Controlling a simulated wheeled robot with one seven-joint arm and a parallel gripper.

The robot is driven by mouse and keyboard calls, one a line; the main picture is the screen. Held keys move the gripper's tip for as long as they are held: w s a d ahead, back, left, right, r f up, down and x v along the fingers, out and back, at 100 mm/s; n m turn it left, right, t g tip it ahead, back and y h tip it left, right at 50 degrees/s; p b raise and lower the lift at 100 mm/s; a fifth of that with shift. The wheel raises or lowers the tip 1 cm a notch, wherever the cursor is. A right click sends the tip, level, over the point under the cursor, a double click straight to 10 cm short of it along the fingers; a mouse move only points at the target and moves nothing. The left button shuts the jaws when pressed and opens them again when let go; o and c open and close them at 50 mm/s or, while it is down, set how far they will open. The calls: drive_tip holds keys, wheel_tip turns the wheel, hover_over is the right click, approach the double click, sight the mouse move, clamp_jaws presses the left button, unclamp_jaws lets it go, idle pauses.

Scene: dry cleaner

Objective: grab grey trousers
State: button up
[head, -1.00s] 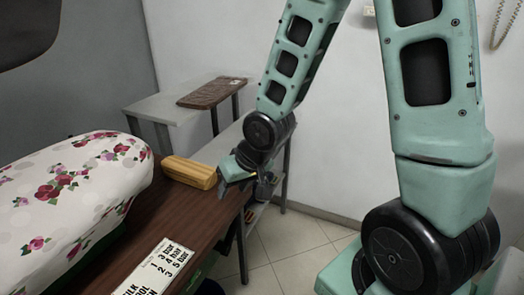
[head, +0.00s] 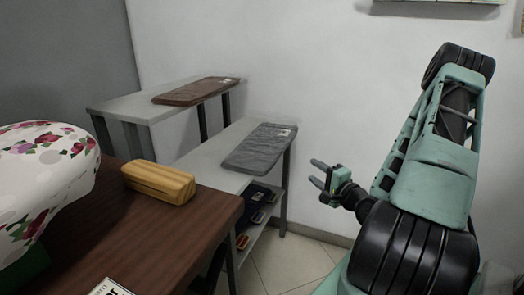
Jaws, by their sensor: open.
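The grey trousers (head: 260,148) lie folded flat on the lower grey shelf table in the middle of the head view, with a small pale tag at the far end. My gripper (head: 316,173) is open and empty, to the right of the trousers and apart from them. Its two fingers point left, toward the trousers' side. Nothing covers the trousers in this view.
Brown folded trousers (head: 196,91) lie on a higher grey table (head: 130,106) behind. Dark folded items and brushes (head: 256,205) are on the under-shelf.

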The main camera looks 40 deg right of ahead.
sight(285, 151)
drive_tip(key=shift+b+x, duration=4.55)
drive_tip(key=shift+x, duration=4.1)
drive_tip(key=shift+a+r, duration=0.15)
clamp_jaws()
